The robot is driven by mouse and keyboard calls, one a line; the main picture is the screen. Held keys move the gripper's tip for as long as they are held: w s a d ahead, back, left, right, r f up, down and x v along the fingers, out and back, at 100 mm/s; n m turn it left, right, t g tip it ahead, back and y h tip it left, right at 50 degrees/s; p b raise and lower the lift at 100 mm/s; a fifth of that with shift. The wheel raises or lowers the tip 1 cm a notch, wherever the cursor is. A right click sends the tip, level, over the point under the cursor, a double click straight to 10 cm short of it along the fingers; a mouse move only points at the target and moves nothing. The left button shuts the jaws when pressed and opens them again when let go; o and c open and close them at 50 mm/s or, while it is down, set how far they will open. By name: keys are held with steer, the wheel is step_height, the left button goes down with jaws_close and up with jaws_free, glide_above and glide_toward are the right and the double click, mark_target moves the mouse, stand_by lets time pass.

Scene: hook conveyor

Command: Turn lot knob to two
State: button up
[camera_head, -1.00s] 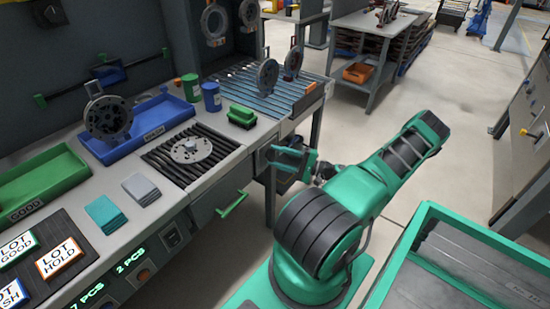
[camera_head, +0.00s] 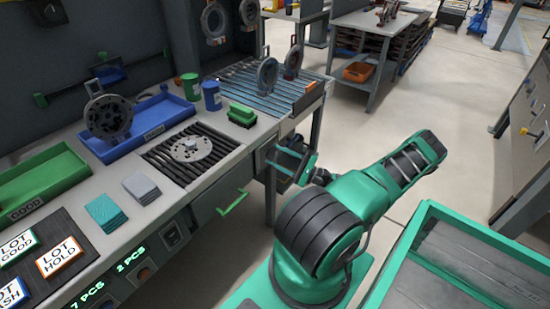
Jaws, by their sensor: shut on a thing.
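My gripper (camera_head: 285,160) is at the front right end of the bench, against a dark box (camera_head: 262,157) below the worktop edge. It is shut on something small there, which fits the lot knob. The knob itself is hidden by the fingers, so its pointer and marks cannot be read.
The grey bench (camera_head: 105,238) carries a green tray (camera_head: 45,180), a blue tray (camera_head: 160,122), a black slatted grate (camera_head: 213,140) and lot tiles (camera_head: 60,257). A green drawer handle (camera_head: 232,203) juts from its front. A green-rimmed bin (camera_head: 470,235) stands at right.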

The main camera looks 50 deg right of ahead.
steer(key=shift+f, duration=0.2)
steer(key=o, duration=1)
steer(key=shift+o, duration=0.2)
steer(key=shift+r, duration=0.1)
steer(key=shift+s, duration=0.1)
steer(key=v, duration=1)
steer(key=shift+s+d, duration=0.2)
steer(key=shift+s, duration=0.1)
